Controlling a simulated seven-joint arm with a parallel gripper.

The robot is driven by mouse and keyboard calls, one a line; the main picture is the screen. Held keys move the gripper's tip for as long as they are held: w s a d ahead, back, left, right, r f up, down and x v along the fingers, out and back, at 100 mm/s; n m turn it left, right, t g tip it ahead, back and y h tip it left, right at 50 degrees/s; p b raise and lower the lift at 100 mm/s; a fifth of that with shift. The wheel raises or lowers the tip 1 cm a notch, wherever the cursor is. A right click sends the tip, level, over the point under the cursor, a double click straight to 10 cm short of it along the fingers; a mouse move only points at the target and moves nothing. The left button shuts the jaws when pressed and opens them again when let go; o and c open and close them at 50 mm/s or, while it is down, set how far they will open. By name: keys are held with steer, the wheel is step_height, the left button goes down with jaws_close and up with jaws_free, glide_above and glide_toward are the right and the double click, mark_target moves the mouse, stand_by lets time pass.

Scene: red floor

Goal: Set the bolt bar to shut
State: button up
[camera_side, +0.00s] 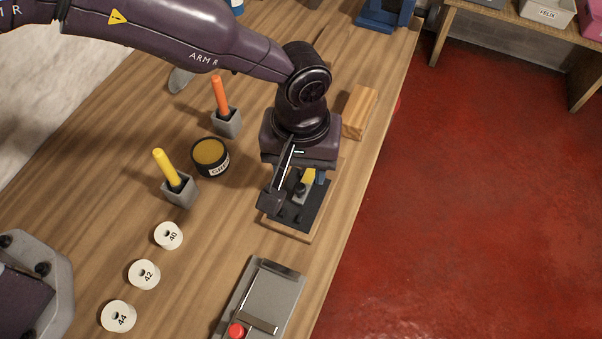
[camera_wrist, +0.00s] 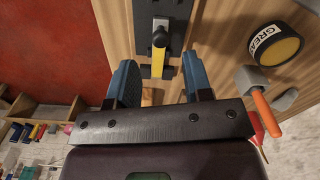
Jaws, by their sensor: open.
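The bolt bar (camera_wrist: 159,36) has a grey metal part and a yellow end and sits on a black plate (camera_wrist: 181,8) fixed to a wooden board. In the side view its yellow part (camera_side: 308,175) shows just below my gripper (camera_side: 305,172), with the black plate (camera_side: 308,217) around it. In the wrist view my gripper (camera_wrist: 160,80) is open, with its two blue fingers apart. The yellow end lies between and slightly beyond the fingers, with no contact visible. My gripper hides part of the plate in the side view, so the bar's exact setting is unclear.
A grey plate with a red knob (camera_side: 236,331) lies toward the front. A grease tin (camera_side: 210,155), yellow (camera_side: 166,166) and orange (camera_side: 220,93) handles in grey holders, and several white numbered discs (camera_side: 144,274) stand left. A wooden block (camera_side: 359,111) is behind; the table edge is right.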

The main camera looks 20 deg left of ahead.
step_height(320, 180, up, 9)
steer(key=shift+f, duration=0.15)
stand_by(0.6)
steer(key=s+a+r+m+t, duration=0.1)
steer(key=s+a+r, duration=0.4)
steer(key=a, duration=0.6)
steer(key=s+a+r+m+t, duration=0.1)
steer(key=s+a+r, duration=0.5)
steer(key=a, duration=0.6)
steer(key=s+a+r+m+t, duration=0.1)
steer(key=s+a+r+t, duration=0.2)
steer(key=a, duration=0.9)
steer(key=shift+s+a+r+t, duration=0.25)
steer(key=shift+s+r+t, duration=0.05)
steer(key=shift+s+r, duration=1.3)
steer(key=shift+w+r, duration=0.1)
steer(key=shift+w, duration=0.05)
